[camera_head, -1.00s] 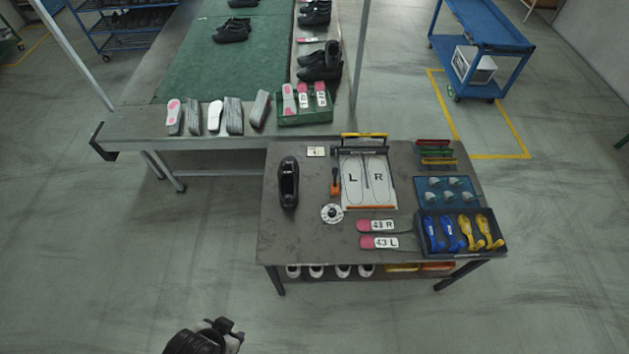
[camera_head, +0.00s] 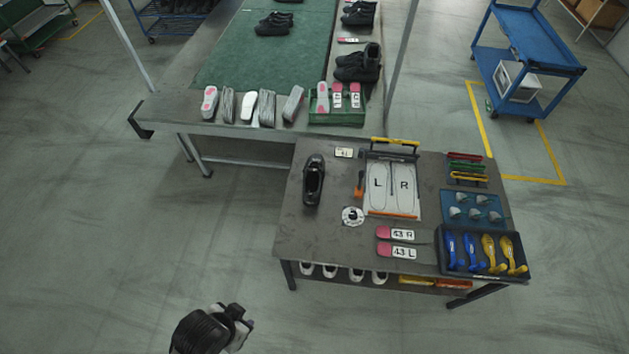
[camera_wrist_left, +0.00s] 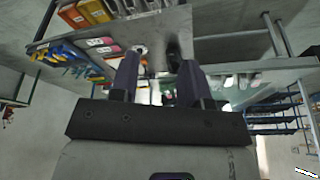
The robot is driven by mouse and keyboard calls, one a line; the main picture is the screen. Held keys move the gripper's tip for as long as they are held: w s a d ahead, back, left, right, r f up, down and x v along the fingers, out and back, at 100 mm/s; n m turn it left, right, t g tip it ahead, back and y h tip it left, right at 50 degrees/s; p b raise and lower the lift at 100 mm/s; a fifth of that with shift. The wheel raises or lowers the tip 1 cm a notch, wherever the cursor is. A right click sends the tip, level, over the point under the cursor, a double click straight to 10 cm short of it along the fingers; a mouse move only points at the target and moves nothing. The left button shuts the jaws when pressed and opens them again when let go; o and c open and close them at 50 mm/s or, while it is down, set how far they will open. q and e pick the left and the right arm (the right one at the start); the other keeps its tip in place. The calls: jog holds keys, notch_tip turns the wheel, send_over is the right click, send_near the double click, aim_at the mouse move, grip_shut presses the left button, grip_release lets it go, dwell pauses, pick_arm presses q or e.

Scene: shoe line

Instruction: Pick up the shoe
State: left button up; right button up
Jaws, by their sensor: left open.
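A single black shoe (camera_head: 314,180) stands upright on the left part of the grey work table (camera_head: 330,228). My left gripper (camera_head: 238,315) is low at the front, over the floor, left of and well apart from the table and the shoe. In the left wrist view, the left gripper (camera_wrist_left: 160,82) shows two dark fingers spread apart with nothing between them. A dark shape beyond the fingers there, probably the shoe (camera_wrist_left: 174,58), is partly covered. My right gripper is not in view.
The table also holds an L/R board (camera_head: 391,187), insoles (camera_head: 397,251), a white round item (camera_head: 352,216) and a black tray (camera_head: 483,274) of blue and yellow tools. Behind is a bench with a green mat (camera_head: 235,65). A blue cart (camera_head: 540,55) stands right. Floor at front left is clear.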

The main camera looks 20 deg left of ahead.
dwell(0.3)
pick_arm(q)
jog(key=c, duration=0.4)
jog(key=shift+o, duration=0.2)
